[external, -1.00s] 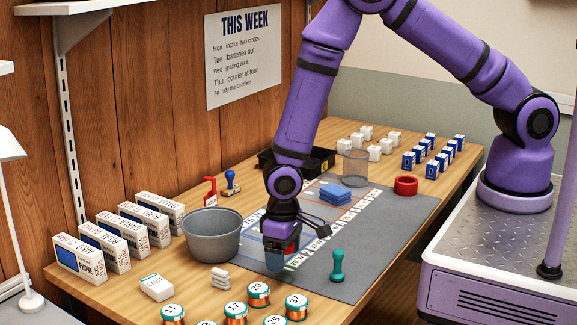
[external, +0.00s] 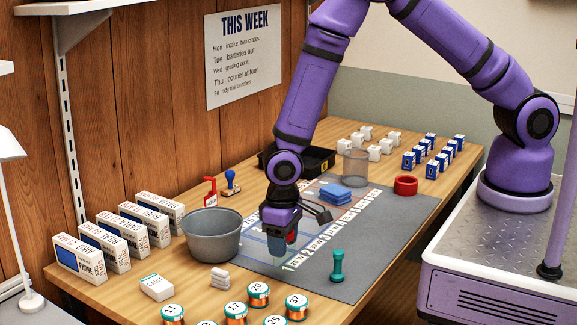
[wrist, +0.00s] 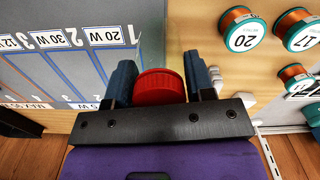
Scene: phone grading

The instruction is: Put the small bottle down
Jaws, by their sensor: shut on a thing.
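My gripper (external: 283,246) points down over the near left part of the grey mat, just right of the grey bowl. It is shut on the small bottle, whose red cap (wrist: 158,87) sits between the two blue-grey fingers in the wrist view. A little red also shows between the fingers in the external view.
The grey bowl (external: 212,236) stands close left of my gripper. A teal stamp-like piece (external: 337,265) stands to the right. Numbered spools (external: 258,294) stand at the front. A blue stack (external: 335,194), a clear cup (external: 356,165) and a red ring (external: 405,186) are farther back. Bare mat lies at the right.

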